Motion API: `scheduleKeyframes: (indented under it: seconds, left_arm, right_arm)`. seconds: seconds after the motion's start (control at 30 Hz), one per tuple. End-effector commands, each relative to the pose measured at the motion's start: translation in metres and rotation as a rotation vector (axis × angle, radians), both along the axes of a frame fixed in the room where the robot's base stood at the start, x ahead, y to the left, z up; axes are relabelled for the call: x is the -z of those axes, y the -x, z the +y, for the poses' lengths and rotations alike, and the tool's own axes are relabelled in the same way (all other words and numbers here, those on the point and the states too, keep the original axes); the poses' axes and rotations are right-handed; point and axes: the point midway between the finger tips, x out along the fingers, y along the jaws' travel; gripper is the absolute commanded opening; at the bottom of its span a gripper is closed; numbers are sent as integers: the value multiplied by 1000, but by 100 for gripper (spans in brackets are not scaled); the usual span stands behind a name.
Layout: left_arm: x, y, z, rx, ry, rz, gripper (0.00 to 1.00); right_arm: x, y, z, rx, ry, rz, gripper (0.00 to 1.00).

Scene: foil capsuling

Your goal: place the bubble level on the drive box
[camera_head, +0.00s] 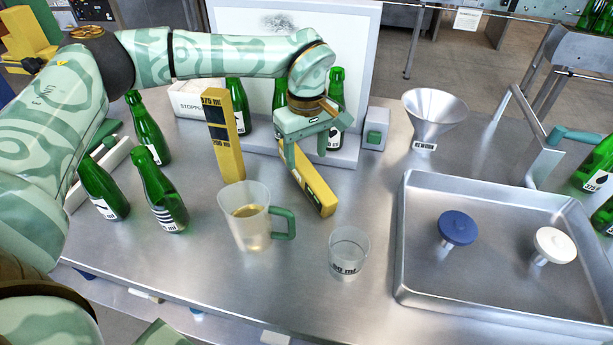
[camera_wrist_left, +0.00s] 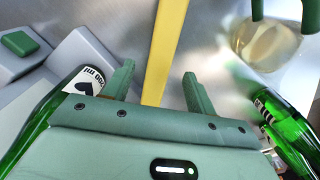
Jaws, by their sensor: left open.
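The bubble level, which I take to be the yellow bar (camera_head: 317,187), lies on the steel table with a dark mark near its near end. My left gripper (camera_head: 312,143) is open above its far end, pointing down. In the left wrist view the yellow bar (camera_wrist_left: 166,45) runs between the two open fingers (camera_wrist_left: 158,88); whether they touch it I cannot tell. The drive box seems to be the small grey box (camera_head: 375,137) with a green button, right of the gripper. It also shows in the left wrist view (camera_wrist_left: 35,62). My right gripper is not in view.
An upright yellow gauge (camera_head: 222,140), several green bottles (camera_head: 162,195), a jug (camera_head: 245,220) and a beaker (camera_head: 348,252) stand around the bar. A funnel (camera_head: 433,115) is right of the box. A tray (camera_head: 420,285) holds blue and white stoppers. A bottle stands close behind the gripper.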

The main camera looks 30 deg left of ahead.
Motion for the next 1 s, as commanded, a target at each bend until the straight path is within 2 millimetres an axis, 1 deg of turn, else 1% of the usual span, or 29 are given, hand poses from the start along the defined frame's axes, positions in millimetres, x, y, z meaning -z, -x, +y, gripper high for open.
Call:
scheduleKeyframes:
  seconds: [0.13, 0.3, 0.4, 0.6, 0.63, 0.67, 0.7, 0.77, 0.8, 0.83, 0.87, 0.9, 1.0]
  left_arm:
    - [12, -1, 1, 0, 0, 1, 56]
    - [42, -2, 3, 0, 1, 4, 56]
    - [53, -2, 3, -1, 1, 3, 56]
    - [52, -2, 3, 0, 1, -2, 56]
    - [52, -2, 3, -1, 1, -2, 54]
    - [52, -2, 3, -1, 1, -1, 45]
    - [52, -2, 3, 0, 1, -1, 34]
    - [52, -2, 3, -1, 1, -1, 17]
    - [52, -2, 3, -1, 1, -1, 6]
    - [52, -2, 3, -1, 1, -1, 3]
    - [52, -2, 3, -1, 1, -1, 3]
    - [52, -2, 3, -1, 1, -2, 0]
    - [52, -2, 3, 0, 1, -2, 0]
  right_arm:
    - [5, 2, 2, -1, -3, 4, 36]
    - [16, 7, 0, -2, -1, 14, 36]
    - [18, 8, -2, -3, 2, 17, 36]
    - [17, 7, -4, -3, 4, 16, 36]
    - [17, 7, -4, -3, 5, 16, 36]
    - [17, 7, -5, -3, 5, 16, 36]
    - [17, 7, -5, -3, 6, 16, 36]
    - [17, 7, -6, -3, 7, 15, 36]
    - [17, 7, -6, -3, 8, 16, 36]
    - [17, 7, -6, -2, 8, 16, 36]
    - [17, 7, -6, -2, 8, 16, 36]
    - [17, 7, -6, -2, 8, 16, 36]
    - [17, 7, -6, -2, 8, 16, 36]
